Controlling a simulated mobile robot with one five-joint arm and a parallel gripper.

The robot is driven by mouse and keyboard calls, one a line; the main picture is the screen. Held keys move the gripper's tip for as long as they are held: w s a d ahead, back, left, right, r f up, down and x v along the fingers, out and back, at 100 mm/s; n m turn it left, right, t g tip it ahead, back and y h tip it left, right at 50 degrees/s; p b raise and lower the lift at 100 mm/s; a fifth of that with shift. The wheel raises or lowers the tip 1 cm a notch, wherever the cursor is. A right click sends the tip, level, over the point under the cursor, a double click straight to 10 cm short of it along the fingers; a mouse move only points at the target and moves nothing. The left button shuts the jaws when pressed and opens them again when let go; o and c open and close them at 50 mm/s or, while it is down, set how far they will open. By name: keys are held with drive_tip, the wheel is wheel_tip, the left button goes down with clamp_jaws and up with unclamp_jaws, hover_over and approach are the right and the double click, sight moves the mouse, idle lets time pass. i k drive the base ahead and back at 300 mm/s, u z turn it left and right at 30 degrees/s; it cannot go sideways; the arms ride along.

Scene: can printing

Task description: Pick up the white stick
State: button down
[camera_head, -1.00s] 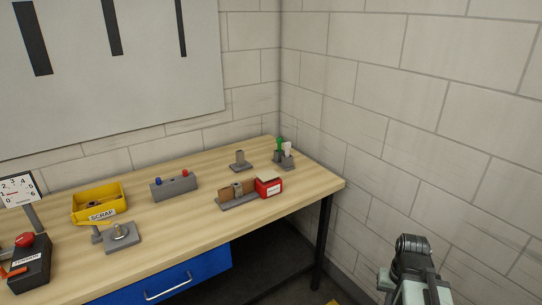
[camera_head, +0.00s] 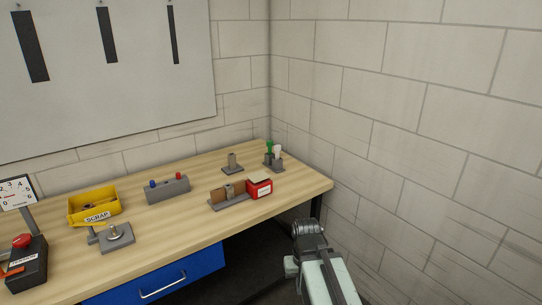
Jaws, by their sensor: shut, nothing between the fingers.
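The white stick (camera_head: 277,152) stands upright in a small grey holder (camera_head: 274,166) near the far right corner of the bench. A green stick (camera_head: 268,147) stands in the same holder, just to its left. My gripper (camera_head: 308,233) is at the dark end of my arm, low and right of centre, in front of the bench's right end. It is shut and empty, well apart from the white stick. Its fingers are hard to make out from behind.
A red box (camera_head: 259,188) and a grey stand with brown plate (camera_head: 228,194) lie in front of the holder. A small grey post (camera_head: 232,162) stands left of it. The yellow scrap bin (camera_head: 94,205) is farther left. Brick walls close the corner.

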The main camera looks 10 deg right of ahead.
sight(277, 148)
drive_tip(key=u, duration=0.05)
drive_tip(key=i, duration=0.95)
drive_tip(key=z, duration=0.1)
